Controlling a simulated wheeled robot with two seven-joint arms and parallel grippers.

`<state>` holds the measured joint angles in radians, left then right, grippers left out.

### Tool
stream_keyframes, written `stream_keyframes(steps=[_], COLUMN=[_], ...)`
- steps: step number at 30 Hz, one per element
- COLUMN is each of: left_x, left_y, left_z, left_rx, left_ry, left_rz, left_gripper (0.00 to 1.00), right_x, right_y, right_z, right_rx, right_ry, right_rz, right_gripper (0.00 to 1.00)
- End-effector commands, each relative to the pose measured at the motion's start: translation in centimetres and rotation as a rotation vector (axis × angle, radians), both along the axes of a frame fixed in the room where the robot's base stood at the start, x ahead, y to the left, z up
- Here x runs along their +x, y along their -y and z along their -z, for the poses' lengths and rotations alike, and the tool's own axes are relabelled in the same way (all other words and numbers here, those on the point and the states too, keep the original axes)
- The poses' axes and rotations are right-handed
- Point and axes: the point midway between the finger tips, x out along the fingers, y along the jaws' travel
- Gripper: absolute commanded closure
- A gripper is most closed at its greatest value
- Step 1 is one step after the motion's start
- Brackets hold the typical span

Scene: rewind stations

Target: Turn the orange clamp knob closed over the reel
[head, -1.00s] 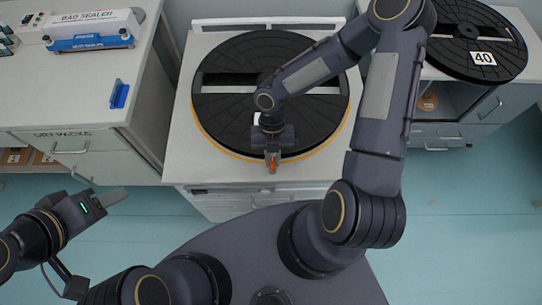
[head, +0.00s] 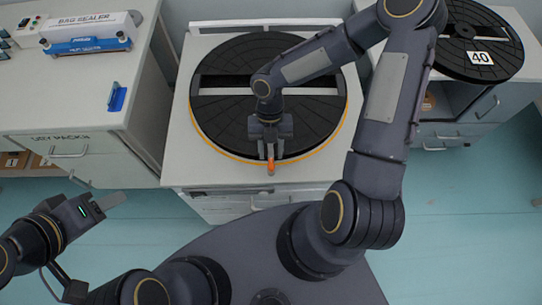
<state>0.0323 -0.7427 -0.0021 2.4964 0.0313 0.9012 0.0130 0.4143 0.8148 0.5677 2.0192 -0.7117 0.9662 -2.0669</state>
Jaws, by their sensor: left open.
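The orange clamp knob (head: 271,168) is at the front edge of the big black reel (head: 222,128), on the white station in the middle. My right gripper (head: 271,157) points down over the knob. Its two fingers stand apart with a gap between them, and the orange piece shows between and just in front of their tips. Whether a finger touches it is too small to tell. The gripper and wrist hide part of the knob's mount and the reel's centre. My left gripper (head: 110,201) is open and empty at the lower left, over the floor.
A counter at the left holds a blue and white bag sealer (head: 88,42) and a small blue item (head: 117,98). Another black reel (head: 462,50) marked 40 sits on a cabinet at the upper right. The teal floor in front is clear.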

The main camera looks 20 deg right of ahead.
Motion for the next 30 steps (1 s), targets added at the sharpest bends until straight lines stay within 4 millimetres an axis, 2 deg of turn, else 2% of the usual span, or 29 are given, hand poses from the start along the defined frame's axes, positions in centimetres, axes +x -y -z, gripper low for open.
stream_keyframes(steps=[3, 9, 26, 30], left_x=[0.0, 0.0, 0.0, 0.0], left_y=[0.0, 0.0, 0.0, 0.0], left_z=[0.1, 0.2, 0.1, 0.1], left_rx=[0.0, 0.0, 0.0, 0.0], left_ry=[0.0, 0.0, 0.0, 0.0], left_rz=[0.0, 0.0, 0.0, 0.0], left_gripper=[0.53, 0.53, 0.53, 0.53], right_x=[0.8, 1.5, 1.5, 1.4], right_y=[0.3, 0.5, 0.5, 1.2], right_z=[-1.9, -3.6, -3.8, -4.8], right_rx=[0.0, 0.0, 0.0, -0.044], right_ry=[0.003, 0.002, 0.0, 0.011], right_rz=[0.002, 0.0, 0.0, 0.08], right_gripper=[0.65, 0.65, 0.65, 0.65])
